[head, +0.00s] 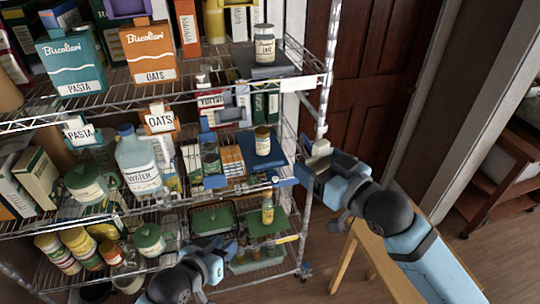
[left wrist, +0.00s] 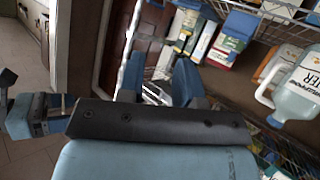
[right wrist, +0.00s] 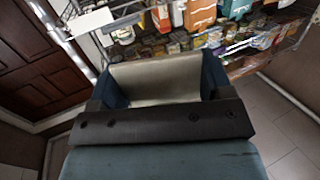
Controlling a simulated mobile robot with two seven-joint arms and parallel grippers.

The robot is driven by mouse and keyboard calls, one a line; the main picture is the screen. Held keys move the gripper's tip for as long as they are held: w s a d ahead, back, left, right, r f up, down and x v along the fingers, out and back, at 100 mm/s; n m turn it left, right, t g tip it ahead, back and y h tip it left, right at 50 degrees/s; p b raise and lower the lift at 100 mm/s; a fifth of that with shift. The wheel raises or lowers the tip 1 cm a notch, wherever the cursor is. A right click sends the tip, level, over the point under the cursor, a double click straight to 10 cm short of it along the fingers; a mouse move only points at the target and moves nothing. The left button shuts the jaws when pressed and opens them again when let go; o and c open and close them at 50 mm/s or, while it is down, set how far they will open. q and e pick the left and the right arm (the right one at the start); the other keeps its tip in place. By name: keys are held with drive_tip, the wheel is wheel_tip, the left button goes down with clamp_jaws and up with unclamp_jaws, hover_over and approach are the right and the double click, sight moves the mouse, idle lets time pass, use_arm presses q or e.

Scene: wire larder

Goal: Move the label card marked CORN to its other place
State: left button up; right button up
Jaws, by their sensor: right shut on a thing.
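My right gripper (head: 306,162) is beside the right front post of the wire rack. It is shut on a pale card (head: 320,148); in the right wrist view the card's plain pale face (right wrist: 155,85) fills the space between the fingers. No writing shows on it, so I cannot read whether it says CORN. My left gripper (head: 228,247) is low in front of the lower shelves. In the left wrist view its fingers (left wrist: 158,82) stand apart with nothing seen between them.
A blank white holder (head: 297,83) is at the upper shelf's right front corner. A water jug (head: 140,160), jars and boxes crowd the shelves. A wooden table (head: 357,262) stands right of the rack, with a dark door (head: 372,70) behind.

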use_arm(q)
drive_tip(key=w+d+r+m+h, duration=0.2)
drive_tip(key=d+r, duration=0.1)
drive_tip(key=r, duration=0.5)
drive_tip(key=w+d+r+m+h, duration=0.1)
drive_tip(key=d+r, duration=0.3)
drive_tip(key=r, duration=0.5)
drive_tip(key=m+g+h, duration=0.2)
drive_tip(key=m+g, duration=0.1)
drive_tip(key=m, duration=0.1)
approach(316, 154)
drive_tip(key=x, duration=1)
drive_tip(key=shift+w+d, duration=0.1)
drive_tip(key=shift+c, duration=0.2)
clamp_jaws()
use_arm(e)
drive_tip(key=o, duration=0.9)
drive_tip(key=shift+s, duration=0.1)
